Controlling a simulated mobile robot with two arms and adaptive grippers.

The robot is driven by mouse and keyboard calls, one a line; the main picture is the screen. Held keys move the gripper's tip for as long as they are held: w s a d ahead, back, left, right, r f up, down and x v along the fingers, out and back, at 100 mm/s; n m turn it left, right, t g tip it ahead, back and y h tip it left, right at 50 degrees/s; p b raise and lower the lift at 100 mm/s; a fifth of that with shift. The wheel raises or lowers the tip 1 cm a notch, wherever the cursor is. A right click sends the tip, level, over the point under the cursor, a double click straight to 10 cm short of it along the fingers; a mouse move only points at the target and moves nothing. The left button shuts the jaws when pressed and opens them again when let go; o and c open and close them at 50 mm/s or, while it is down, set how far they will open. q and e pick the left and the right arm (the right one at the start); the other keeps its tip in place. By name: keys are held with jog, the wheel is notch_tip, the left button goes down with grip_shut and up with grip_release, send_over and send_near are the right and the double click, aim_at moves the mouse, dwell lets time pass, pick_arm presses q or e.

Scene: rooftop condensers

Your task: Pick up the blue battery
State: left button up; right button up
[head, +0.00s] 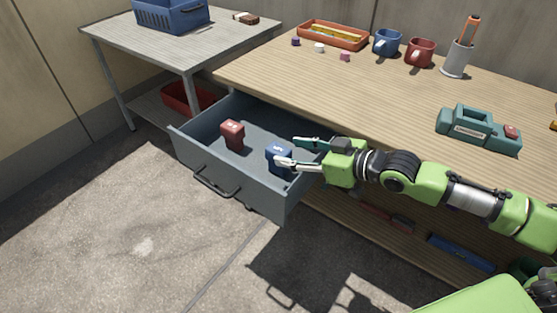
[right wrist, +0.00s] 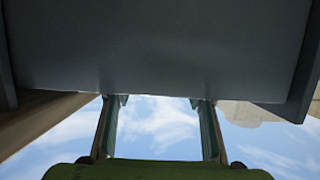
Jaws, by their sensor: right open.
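The blue battery (head: 279,169) stands inside the open grey drawer (head: 235,187), near its right side in the head view. A red battery (head: 232,133) stands to its left in the same drawer. My right gripper (head: 285,150) is open, with its fingers over the drawer and pointing left. One finger crosses in front of the blue battery in the picture; I cannot tell whether it touches. In the right wrist view the open fingers (right wrist: 157,100) show nothing between them but sky, with a plain grey panel above. The battery is not seen there. My left gripper is not in view.
The wooden workbench (head: 285,80) above the drawer holds an orange tray (head: 333,36), a blue mug (head: 387,42), a red mug (head: 420,53), a tool cup (head: 457,59) and a green device (head: 478,130). A grey side table (head: 120,38) holds a blue crate (head: 171,14).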

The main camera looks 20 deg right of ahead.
aim_at(279, 149)
jog(key=x, duration=0.5)
jog(key=shift+a+b, duration=0.1)
jog(key=shift+b, duration=0.25)
grip_shut()
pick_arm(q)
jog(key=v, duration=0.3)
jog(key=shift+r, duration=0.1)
pick_arm(e)
jog(key=shift+r, duration=0.1)
